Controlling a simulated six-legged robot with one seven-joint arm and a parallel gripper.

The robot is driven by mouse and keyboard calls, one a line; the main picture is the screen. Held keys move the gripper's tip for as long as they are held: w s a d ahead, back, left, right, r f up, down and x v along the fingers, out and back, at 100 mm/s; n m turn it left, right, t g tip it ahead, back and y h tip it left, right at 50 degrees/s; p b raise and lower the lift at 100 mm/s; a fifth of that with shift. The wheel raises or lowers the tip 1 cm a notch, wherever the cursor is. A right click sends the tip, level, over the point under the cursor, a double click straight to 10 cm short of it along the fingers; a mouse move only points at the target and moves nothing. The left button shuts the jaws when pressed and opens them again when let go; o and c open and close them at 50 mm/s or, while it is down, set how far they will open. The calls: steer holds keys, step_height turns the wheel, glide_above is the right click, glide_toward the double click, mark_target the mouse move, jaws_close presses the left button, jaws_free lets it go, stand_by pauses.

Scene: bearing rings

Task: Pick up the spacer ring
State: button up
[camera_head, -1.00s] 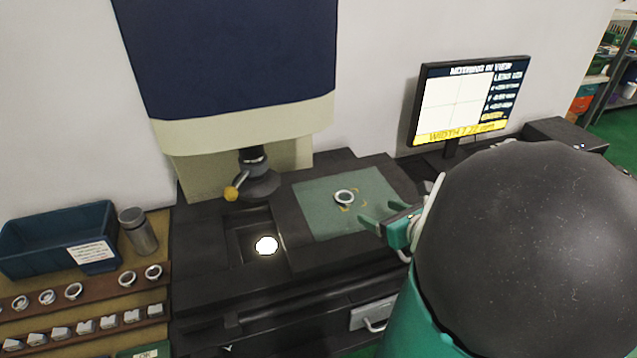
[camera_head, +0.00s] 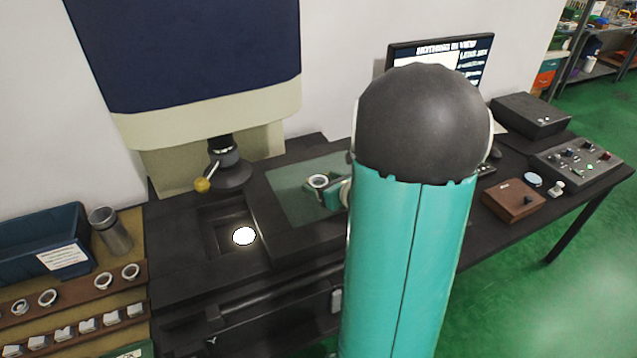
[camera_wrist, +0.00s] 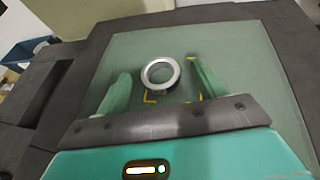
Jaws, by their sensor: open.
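The spacer ring (camera_wrist: 149,84) is a silver metal ring lying on a green mat (camera_wrist: 240,55) with yellow corner marks, between and slightly beyond my fingertips in the wrist view. It also shows in the head view (camera_head: 318,181), on the mat (camera_head: 282,178). My gripper (camera_wrist: 158,72) is open, with one green finger on each side of the ring; I cannot tell whether either touches it. In the head view my gripper (camera_head: 325,190) is close by the ring, partly hidden behind my own arm.
A dark measuring machine base (camera_head: 180,270) surrounds the mat, with a lens (camera_head: 230,172) hanging left of it and a lit round window (camera_head: 244,236). A rack (camera_head: 75,295) with more rings and blocks stands left. A monitor (camera_head: 478,62) stands behind my arm.

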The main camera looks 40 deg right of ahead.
steer(key=c, duration=1.1)
steer(key=shift+r, duration=0.1)
